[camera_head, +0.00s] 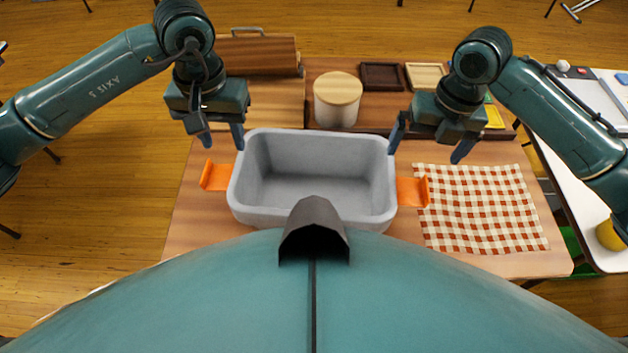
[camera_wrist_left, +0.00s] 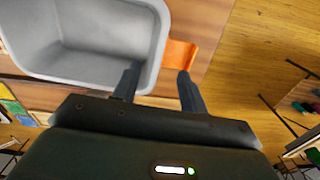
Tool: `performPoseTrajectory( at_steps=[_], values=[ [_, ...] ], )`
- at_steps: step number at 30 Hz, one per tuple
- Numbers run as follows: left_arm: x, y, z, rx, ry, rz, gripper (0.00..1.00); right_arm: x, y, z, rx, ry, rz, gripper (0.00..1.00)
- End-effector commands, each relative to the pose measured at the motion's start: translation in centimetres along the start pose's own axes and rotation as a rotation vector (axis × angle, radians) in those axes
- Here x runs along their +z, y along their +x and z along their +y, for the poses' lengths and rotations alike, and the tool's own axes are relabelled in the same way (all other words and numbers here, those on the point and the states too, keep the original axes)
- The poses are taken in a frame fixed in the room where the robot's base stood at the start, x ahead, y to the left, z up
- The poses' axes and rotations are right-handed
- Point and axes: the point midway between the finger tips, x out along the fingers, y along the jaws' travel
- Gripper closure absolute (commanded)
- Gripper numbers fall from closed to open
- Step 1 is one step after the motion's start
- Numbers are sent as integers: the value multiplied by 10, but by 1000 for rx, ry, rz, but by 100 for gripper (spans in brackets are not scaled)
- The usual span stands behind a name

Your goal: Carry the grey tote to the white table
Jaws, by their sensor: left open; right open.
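The grey tote (camera_head: 318,215) stands upright and empty on a wooden table (camera_head: 190,235), with an orange handle at each side. My left gripper (camera_head: 224,142) is open above and behind the tote's left handle (camera_head: 215,176). In the left wrist view its open fingers (camera_wrist_left: 157,82) are near the tote's wall (camera_wrist_left: 155,65) and the orange handle (camera_wrist_left: 180,55), with nothing between them. My right gripper (camera_head: 428,152) is open above and behind the right handle (camera_head: 412,190). The white table (camera_head: 585,220) is at the far right, partly hidden by my right arm.
A checked cloth (camera_head: 482,208) lies right of the tote. A lidded canister (camera_head: 337,100), dark tray (camera_head: 381,76) and light tray (camera_head: 425,75) stand behind it. A brown case (camera_head: 255,55) is at the back left. A yellow ball (camera_head: 610,235) sits on the white table's edge.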

Motion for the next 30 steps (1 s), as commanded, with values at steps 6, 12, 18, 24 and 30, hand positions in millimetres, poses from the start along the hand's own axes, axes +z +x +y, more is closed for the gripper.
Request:
performPoseTrajectory(
  at_steps=[6,12,18,24,30],
  values=[
    [1,15,0,1,-1,-3,57,0,15,0,0,1,2,0],
    [2,52,1,2,-1,-6,57,-1,52,0,0,2,5,0],
    [1,91,1,2,-2,-5,57,-1,91,0,0,2,4,0],
    [1,119,1,3,-1,-3,57,0,119,1,1,2,2,0],
    [0,131,1,2,0,-1,57,0,131,0,0,0,0,0]
  ],
)
